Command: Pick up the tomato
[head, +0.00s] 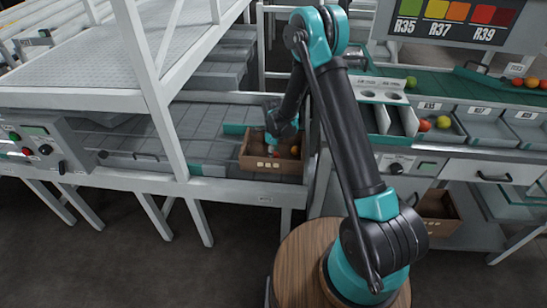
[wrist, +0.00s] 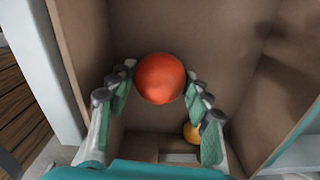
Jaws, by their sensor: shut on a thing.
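A red-orange tomato (wrist: 160,78) is between the two fingers of my gripper (wrist: 158,85) in the wrist view. The fingers are shut on it from both sides. It is inside or just above a brown box (head: 258,165); its exact height over the box floor is hard to tell. A smaller yellow-orange tomato (wrist: 191,133) lies in the box near the right finger. In the head view my gripper reaches down into the box, and the held tomato is mostly hidden by it.
The box stands on a grey conveyor bench (head: 150,150). To the right are sorting bins (head: 483,127) with a few tomatoes (head: 443,122) and a sign (head: 450,20) with coloured squares. A white frame post (head: 150,85) rises left of the box. Another brown box (head: 437,213) sits lower right.

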